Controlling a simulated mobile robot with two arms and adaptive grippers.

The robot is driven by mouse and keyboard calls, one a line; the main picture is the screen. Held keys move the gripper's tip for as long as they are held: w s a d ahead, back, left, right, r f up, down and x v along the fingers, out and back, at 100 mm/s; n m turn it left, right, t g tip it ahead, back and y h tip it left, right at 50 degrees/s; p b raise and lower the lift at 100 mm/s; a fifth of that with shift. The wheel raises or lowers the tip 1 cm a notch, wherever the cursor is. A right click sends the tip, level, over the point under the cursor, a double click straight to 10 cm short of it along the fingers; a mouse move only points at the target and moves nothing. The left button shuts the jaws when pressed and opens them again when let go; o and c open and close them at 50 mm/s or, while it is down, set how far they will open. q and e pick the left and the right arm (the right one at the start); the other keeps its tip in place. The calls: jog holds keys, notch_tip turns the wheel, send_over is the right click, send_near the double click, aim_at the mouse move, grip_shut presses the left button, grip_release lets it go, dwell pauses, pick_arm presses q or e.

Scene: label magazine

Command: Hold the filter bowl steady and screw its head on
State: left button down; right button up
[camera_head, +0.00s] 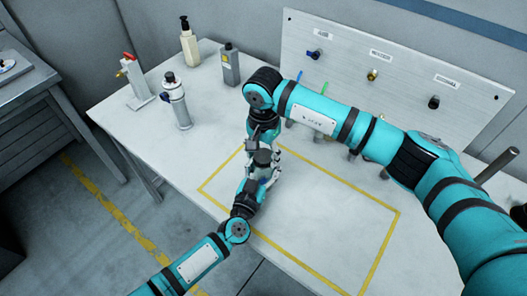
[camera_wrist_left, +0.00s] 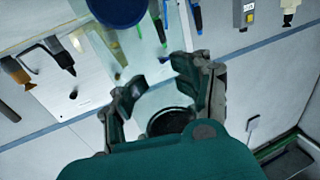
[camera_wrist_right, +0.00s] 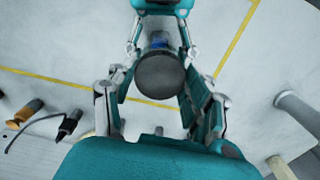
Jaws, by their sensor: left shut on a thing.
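A dark grey round part, apparently the filter head (camera_wrist_right: 160,72), shows end-on in the right wrist view. It also shows small between the two arms in the head view (camera_head: 262,158). A bit of blue (camera_wrist_right: 158,43), perhaps the filter bowl, shows just beyond it between my left gripper's fingers. My left gripper (camera_head: 258,184) is shut on this piece, low over the table. My right gripper (camera_wrist_right: 157,95) is open, its fingers apart on either side of the round part. The arms hide most of the piece in the head view; I cannot tell whether the head is seated.
A yellow-outlined area (camera_head: 340,225) on the white table is mostly bare. A pump bottle (camera_head: 189,42), a grey bottle (camera_head: 230,65), a metal canister (camera_head: 176,102) and a red-topped stand (camera_head: 138,85) stand at left. A panel (camera_head: 400,70) with labelled fittings is behind.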

jog(key=c, duration=0.8)
jog(key=m, duration=1.7)
jog(key=shift+m, duration=0.4)
jog(key=m, duration=0.6)
jog(key=shift+m, duration=0.4)
jog(key=o, duration=1.4)
notch_tip(320, 180, up, 12)
